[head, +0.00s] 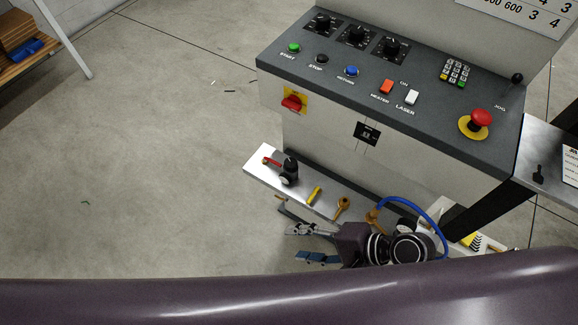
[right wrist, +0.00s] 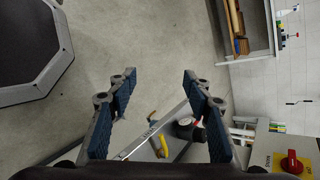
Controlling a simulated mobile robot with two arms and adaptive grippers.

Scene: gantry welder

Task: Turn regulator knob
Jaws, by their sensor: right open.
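The regulator (head: 289,172) is a small black fitting with a white-faced gauge, and a red lever lies at its left. It stands on the silver shelf (head: 262,172) low on the welder's front. My right gripper (head: 288,232) is open and empty, in front of the shelf and apart from the regulator. Its two blue-padded fingers (right wrist: 158,82) spread wide in the right wrist view. My left gripper is not in view.
A yellow marker (head: 314,196) and brass fittings (head: 342,207) lie on the shelf right of the regulator. A blue hose (head: 415,207) curves near my right wrist. The control panel (head: 330,75) overhangs above, with a red rotary switch (head: 292,103) below its edge. Open floor lies left.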

